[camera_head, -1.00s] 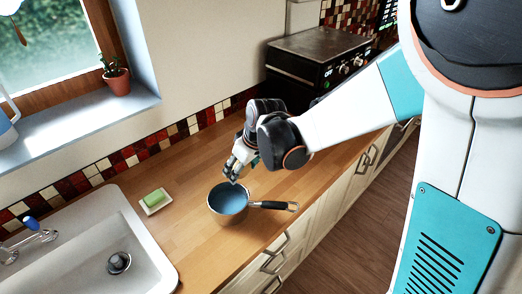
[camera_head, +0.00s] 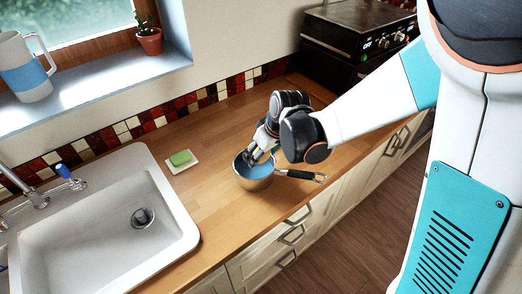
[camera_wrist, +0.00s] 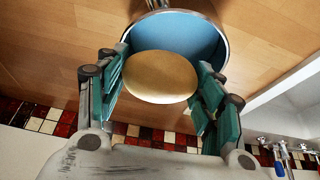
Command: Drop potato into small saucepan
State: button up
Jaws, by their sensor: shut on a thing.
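The small saucepan (camera_head: 262,181) stands on the wooden counter right of the sink, its black handle pointing right. Its blue inside shows in the wrist view (camera_wrist: 210,32). My gripper (camera_head: 250,157) is at the pan's left rim, over its opening. In the wrist view my gripper (camera_wrist: 160,85) is shut on the potato (camera_wrist: 160,77), a smooth tan oval between the teal finger pads. The potato overlaps the pan's opening in that view; its exact height over the pan floor I cannot tell. In the head view the potato is hidden by the gripper.
A white sink (camera_head: 100,225) lies to the left, with a green sponge on a white dish (camera_head: 181,161) beside it. A black stove (camera_head: 350,40) stands at the back right. The counter (camera_head: 215,205) around the pan is clear.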

aim_at(271, 172)
jog(key=o, duration=1.2)
jog(key=shift+r, duration=0.1)
jog(key=v, duration=1.2)
jog(key=s+d+m+t+h+b, duration=0.1)
jog(key=s+d+m+b, duration=0.1)
jog(key=s+d, duration=0.2)
jog(key=s+d+f+m+t+h+b, duration=0.1)
jog(key=s+d+m+b, duration=0.1)
jog(key=s, duration=0.5)
jog(key=s+d+m+t+b, duration=0.1)
jog(key=s+d+m+b, duration=0.1)
jog(key=s+d, duration=0.3)
jog(key=shift+s+d+f+m+t+h+b, duration=0.2)
jog(key=shift+d+m, duration=0.2)
jog(key=shift+d, duration=0.15)
jog(key=shift+s+d+f+m+t+h+b, duration=0.1)
jog(key=shift+d+m+h, duration=0.1)
jog(key=shift+d+m, duration=0.3)
